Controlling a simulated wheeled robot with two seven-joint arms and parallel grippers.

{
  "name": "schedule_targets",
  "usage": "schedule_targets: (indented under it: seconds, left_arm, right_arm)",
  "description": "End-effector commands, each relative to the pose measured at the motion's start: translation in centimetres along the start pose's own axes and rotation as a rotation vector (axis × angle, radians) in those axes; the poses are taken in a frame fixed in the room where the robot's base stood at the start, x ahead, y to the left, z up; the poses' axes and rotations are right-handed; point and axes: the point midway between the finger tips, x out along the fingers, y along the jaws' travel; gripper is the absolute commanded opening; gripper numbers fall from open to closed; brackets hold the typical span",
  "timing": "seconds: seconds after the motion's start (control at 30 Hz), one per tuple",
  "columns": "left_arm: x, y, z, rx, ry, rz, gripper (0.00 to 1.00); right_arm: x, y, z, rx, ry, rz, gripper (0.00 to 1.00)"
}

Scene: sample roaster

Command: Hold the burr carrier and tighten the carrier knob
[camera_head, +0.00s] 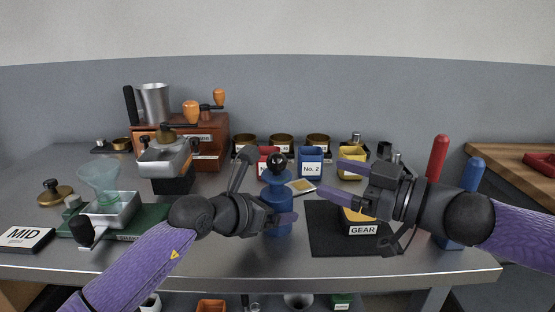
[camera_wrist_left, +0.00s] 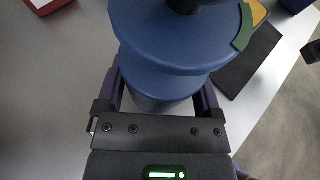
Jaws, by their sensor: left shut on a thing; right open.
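The burr carrier (camera_head: 277,220) is a blue stepped cylinder standing upright on the grey table, in the middle of the head view. Its dark round knob (camera_head: 277,161) sits on top. My left gripper (camera_head: 287,218) is shut around the carrier's lower body. In the left wrist view the carrier (camera_wrist_left: 165,45) fills the space between the fingers, with a green piece (camera_wrist_left: 243,28) at its upper rim; the knob (camera_wrist_left: 190,4) is cut off at the top edge. My right gripper (camera_head: 338,180) is open and empty, to the right of the carrier, its fingers pointing left.
A black mat (camera_head: 325,238) with a yellow GEAR box (camera_head: 362,228) lies right of the carrier. Blue No. 2 (camera_head: 311,163), red (camera_head: 265,165) and yellow (camera_head: 351,168) bins stand behind. Red (camera_head: 437,157) and blue (camera_head: 472,174) upright handles stand at the right. Grinder parts crowd the left.

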Motion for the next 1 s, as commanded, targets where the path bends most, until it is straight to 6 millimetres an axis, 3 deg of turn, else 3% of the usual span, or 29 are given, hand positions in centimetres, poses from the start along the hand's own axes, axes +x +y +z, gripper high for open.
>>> schedule_targets:
  seconds: [0.43, 0.6, 0.83, 0.87, 1.0]
  left_arm:
    - [0.0, 0.0, 0.1, 0.000, -0.002, 0.000, 0.00]
    - [0.0, 0.0, 0.1, 0.000, -0.002, 0.000, 0.00]
    - [0.0, 0.0, 0.1, 0.000, -0.002, 0.000, 0.00]
    - [0.0, 0.0, 0.1, 0.000, -0.002, 0.000, 0.00]
    - [0.0, 0.0, 0.1, 0.000, -0.002, 0.000, 0.00]
  right_arm:
    - [10.0, -0.2, 0.3, 0.009, -0.007, -0.004, 0.86]
    - [11.7, -0.1, 0.3, 0.008, -0.006, -0.002, 0.86]
    - [11.8, -0.1, 0.3, 0.009, -0.006, -0.002, 0.86]
    - [11.8, -0.1, 0.3, 0.008, -0.006, -0.002, 0.84]
    - [11.8, -0.1, 0.3, 0.008, -0.006, -0.002, 0.54]
